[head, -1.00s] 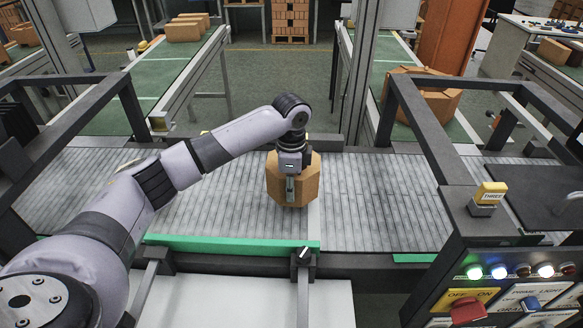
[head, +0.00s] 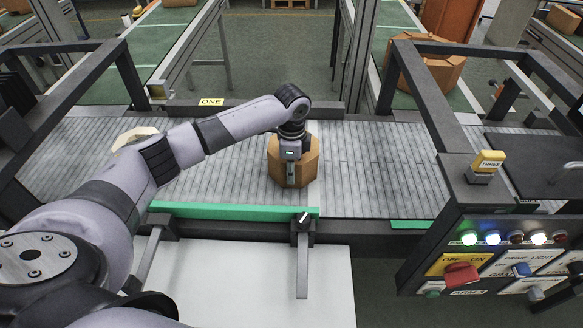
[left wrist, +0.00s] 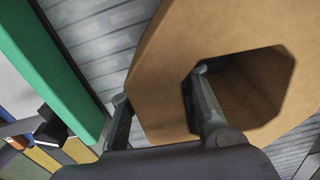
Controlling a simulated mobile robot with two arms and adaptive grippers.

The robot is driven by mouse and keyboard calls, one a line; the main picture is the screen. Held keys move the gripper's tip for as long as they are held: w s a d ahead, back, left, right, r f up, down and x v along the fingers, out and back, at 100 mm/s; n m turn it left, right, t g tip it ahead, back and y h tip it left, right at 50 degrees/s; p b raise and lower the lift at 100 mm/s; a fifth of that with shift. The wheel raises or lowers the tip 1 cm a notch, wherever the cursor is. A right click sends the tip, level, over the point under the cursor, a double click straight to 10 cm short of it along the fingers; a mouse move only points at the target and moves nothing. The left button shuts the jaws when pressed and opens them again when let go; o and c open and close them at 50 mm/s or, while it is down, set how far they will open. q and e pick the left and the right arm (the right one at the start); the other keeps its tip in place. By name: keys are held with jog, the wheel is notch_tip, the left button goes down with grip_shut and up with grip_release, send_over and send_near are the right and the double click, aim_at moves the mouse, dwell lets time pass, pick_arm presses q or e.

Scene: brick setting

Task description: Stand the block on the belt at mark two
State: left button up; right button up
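The block (head: 308,165) is a brown eight-sided piece, upright over the grey slatted belt (head: 390,180). I cannot tell whether its base touches the belt. My left gripper (head: 291,176) reaches down to its near side. In the left wrist view the block (left wrist: 240,40) has an eight-sided hole. One finger of my left gripper (left wrist: 160,112) is inside the hole and the other is outside, with the block's wall between them. A yellow label reading ONE (head: 210,102) is on the belt's far frame. I see no mark reading two. My right gripper is out of view.
A green strip (head: 230,209) runs along the near belt edge, with a dark-topped post (head: 303,217) at its right end. Dark frames flank the belt. A panel with knobs and a THREE tag (head: 489,160) stands right. The belt right of the block is clear.

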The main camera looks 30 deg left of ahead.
pick_arm(q)
jog(key=o, duration=0.4)
jog(key=shift+s, duration=0.1)
jog(key=shift+o, duration=0.4)
notch_tip(320, 180, up, 11)
jog(key=shift+b, duration=1.05)
jog(key=shift+r, duration=0.55)
